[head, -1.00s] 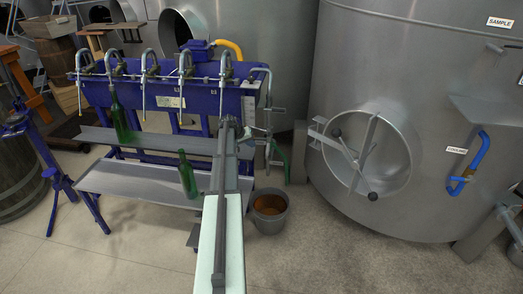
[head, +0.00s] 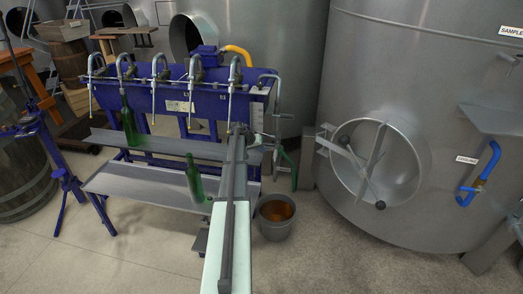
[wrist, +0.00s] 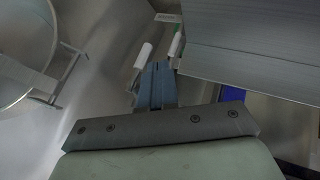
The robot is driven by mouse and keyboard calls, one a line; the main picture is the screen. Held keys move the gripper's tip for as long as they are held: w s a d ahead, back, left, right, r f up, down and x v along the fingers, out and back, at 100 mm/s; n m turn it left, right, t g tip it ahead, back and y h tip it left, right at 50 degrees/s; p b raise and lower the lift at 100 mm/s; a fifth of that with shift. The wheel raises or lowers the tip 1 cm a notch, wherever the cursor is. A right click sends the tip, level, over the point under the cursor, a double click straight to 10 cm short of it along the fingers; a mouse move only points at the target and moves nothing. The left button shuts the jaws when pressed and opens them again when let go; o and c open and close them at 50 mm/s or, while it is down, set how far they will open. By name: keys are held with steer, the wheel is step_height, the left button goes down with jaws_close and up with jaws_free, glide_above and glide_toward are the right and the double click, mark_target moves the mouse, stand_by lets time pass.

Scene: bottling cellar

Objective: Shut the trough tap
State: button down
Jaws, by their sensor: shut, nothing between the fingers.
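The blue bottle filler (head: 205,103) stands left of centre in the head view, with a row of bent metal spouts along its trough. Grey metal pipework with small fittings (head: 277,128) runs down its right end, above a green hose (head: 291,160). I cannot tell for sure which fitting is the trough tap or how its lever stands. My gripper (head: 242,129) is just left of this pipework; contact cannot be made out. In the wrist view my gripper (wrist: 157,68) is shut and empty. Its tips lie between two white-ended rods (wrist: 143,55) (wrist: 175,45).
A bucket of brown liquid (head: 276,216) stands on the floor below the pipework. A big steel tank (head: 440,100) with a round hatch bounds the right.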

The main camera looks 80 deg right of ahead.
steer(key=x, duration=0.8)
steer(key=shift+f, duration=0.2)
steer(key=shift+s+f, duration=0.2)
steer(key=shift+s, duration=0.4)
stand_by(0.3)
steer(key=s+r+n+g+h, duration=0.2)
steer(key=s+n+g, duration=0.1)
steer(key=s+g, duration=0.4)
steer(key=shift+s+r+n+g, duration=0.2)
steer(key=shift+s+n+g, duration=0.15)
steer(key=shift+g, duration=0.75)
steer(key=shift+r, duration=0.15)
stand_by(0.7)
steer(key=shift+r, duration=0.1)
stand_by(0.4)
